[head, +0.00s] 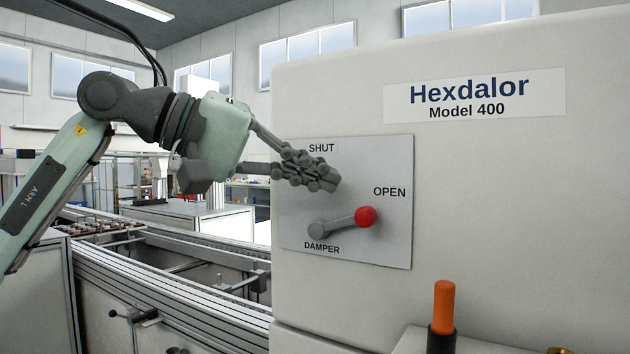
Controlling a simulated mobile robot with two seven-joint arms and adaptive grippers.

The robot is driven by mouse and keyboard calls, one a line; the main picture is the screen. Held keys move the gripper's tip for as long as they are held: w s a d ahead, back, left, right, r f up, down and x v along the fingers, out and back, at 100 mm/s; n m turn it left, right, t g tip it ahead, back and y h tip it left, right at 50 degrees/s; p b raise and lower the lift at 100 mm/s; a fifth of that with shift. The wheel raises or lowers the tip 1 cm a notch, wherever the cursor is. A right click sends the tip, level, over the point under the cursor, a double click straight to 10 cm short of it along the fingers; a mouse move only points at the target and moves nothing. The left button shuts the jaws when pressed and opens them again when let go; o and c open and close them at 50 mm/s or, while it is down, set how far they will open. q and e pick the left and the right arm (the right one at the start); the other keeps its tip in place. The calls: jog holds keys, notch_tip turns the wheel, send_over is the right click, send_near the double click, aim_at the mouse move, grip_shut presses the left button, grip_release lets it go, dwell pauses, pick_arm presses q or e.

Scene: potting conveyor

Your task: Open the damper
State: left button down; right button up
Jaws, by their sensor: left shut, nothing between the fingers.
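The damper lever (341,224) is on a grey plate (390,160) on the front of the white machine. Its grey arm runs from a pivot at the lower left to a red knob (366,217) at the right. The knob sits just below the OPEN label (389,192). The SHUT label is at the top of the plate and the DAMPER label is below the pivot. My left gripper (333,184) is shut and empty in front of the plate, above and left of the knob and apart from it. My right gripper is not in view.
The white Hexdalor Model 400 machine (530,210) fills the right side. A conveyor (170,285) with metal rails runs along the lower left. An orange-topped post (444,305) stands at the lower right in front of the machine.

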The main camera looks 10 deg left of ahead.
pick_arm(q)
jog(key=r+b+v, duration=0.1)
jog(key=v, duration=0.9)
jog(key=shift+s+d+r, duration=0.15)
jog(key=shift+d, duration=0.1)
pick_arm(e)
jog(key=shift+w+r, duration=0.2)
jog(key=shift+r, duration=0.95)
